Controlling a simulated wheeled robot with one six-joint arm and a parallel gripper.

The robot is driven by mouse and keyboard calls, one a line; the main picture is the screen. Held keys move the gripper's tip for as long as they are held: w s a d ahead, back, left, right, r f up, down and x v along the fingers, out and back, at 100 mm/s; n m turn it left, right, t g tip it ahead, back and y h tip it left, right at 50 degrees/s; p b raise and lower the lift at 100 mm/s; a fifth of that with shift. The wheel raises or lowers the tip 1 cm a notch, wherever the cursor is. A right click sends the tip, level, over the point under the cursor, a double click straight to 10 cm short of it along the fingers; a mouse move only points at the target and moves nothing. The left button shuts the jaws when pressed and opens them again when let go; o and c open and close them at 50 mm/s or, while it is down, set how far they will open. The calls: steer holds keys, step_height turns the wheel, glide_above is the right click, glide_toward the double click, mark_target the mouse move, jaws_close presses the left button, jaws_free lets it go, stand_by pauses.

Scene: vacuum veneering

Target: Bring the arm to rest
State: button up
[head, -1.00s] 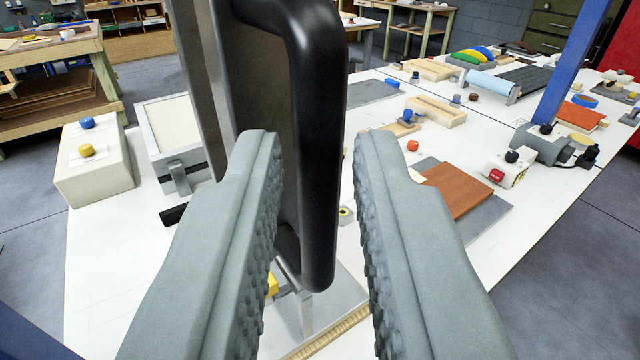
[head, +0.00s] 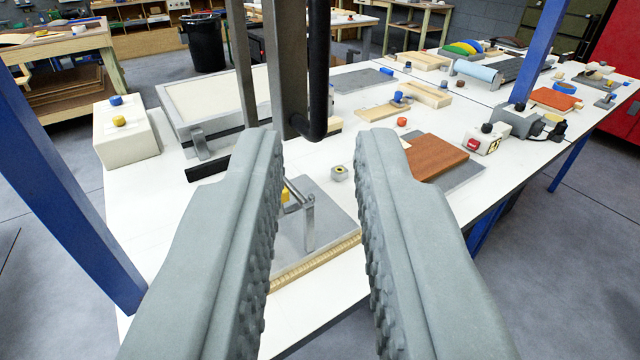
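My gripper (head: 318,140) is open in the head view, its two grey ribbed fingers well apart with nothing between them. It is in the air in front of the white worktable (head: 140,215). A black handle (head: 318,70) on an upright grey metal bar stands beyond the fingertips, apart from them. Below, between the fingers, a grey plate (head: 325,210) with a small metal bracket lies at the table's near edge, partly hidden by the left finger.
Blue posts (head: 65,195) rise at the left and at the right (head: 540,50). A white block with knobs (head: 125,140) and a framed tray (head: 200,100) stand left. A brown board (head: 432,157) and a white switch box (head: 485,140) lie right. Open floor is at the lower right.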

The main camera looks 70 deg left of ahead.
steer(key=shift+s, duration=0.1)
stand_by(0.3)
steer(key=s+d+f+m+t+h, duration=0.2)
steer(key=s+f+m+t+h, duration=0.2)
steer(key=s, duration=1)
steer(key=s+d+f+m+t+h, duration=0.3)
steer(key=s+f+h, duration=0.4)
steer(key=s, duration=0.8)
steer(key=s+d+f+m+t+h, duration=0.3)
steer(key=s+f+m+h, duration=0.3)
steer(key=s, duration=0.9)
steer(key=shift+f+m+t, duration=0.2)
steer(key=shift+m+t, duration=0.6)
steer(key=shift+t, duration=0.1)
